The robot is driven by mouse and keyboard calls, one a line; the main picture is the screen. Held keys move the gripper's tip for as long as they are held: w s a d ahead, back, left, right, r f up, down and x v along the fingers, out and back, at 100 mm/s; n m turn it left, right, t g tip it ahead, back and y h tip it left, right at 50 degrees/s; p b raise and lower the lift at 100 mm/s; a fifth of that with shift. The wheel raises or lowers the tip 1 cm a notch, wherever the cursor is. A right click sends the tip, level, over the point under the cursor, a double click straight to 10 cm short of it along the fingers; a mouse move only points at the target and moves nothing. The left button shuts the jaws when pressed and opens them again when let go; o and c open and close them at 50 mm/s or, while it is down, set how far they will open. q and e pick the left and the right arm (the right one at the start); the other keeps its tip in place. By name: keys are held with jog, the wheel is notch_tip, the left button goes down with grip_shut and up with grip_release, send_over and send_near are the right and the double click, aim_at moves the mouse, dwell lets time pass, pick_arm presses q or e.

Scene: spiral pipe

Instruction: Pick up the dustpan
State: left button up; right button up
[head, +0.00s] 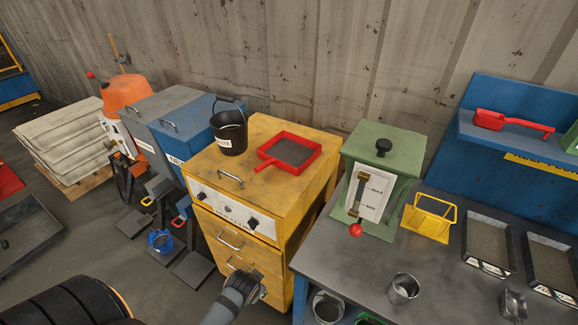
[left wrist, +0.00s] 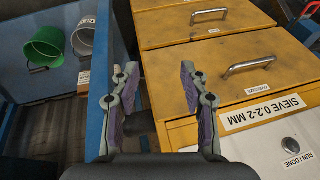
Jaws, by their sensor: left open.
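My left gripper (head: 260,280) is at the lower middle of the head view, in front of the yellow cabinet's lower drawers and well away from the dustpan. In the left wrist view, its two fingers (left wrist: 162,95) are spread with nothing between them. My right gripper is not in view.
The yellow cabinet (head: 262,190) carries a red square sieve (head: 290,151) and a black bucket (head: 229,134). A grey table (head: 425,270) holds a green machine (head: 390,150), a yellow wire holder (head: 430,218) and dark trays. Buckets stand beside the cabinet, including a green one (left wrist: 45,46).

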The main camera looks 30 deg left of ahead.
pick_arm(q)
notch_tip(320, 180, up, 14)
jog(key=w+t+p, duration=0.1)
jog(key=w, duration=0.1)
jog(key=m+t+y, duration=0.7)
jog(key=m+t, duration=0.1)
jog(key=m, duration=0.1)
send_near(262, 169)
jog(key=w+a, duration=0.1)
jog(key=w+a+p, duration=0.1)
jog(key=shift+w+a+f+g, duration=0.3)
jog(key=shift+w+a+f, duration=0.25)
jog(key=shift+w+a, duration=0.05)
jog(key=shift+w, duration=0.05)
jog(key=shift+w+p, duration=0.25)
jog(key=shift+p, duration=0.25)
jog(key=x, duration=0.1)
jog(key=p+x, duration=0.1)
jog(key=x, duration=0.1)
jog(key=shift+w+r, duration=0.2)
jog(key=shift+w, duration=0.35)
jog(key=shift+w+a+f, duration=0.3)
jog(key=shift+w, duration=0.05)
jog(key=shift+s+d+r, duration=0.1)
jog(key=shift+s+r, duration=0.05)
jog(key=shift+s, duration=0.05)
jog(key=c, duration=0.3)
grip_shut()
jog(key=shift+w, duration=0.1)
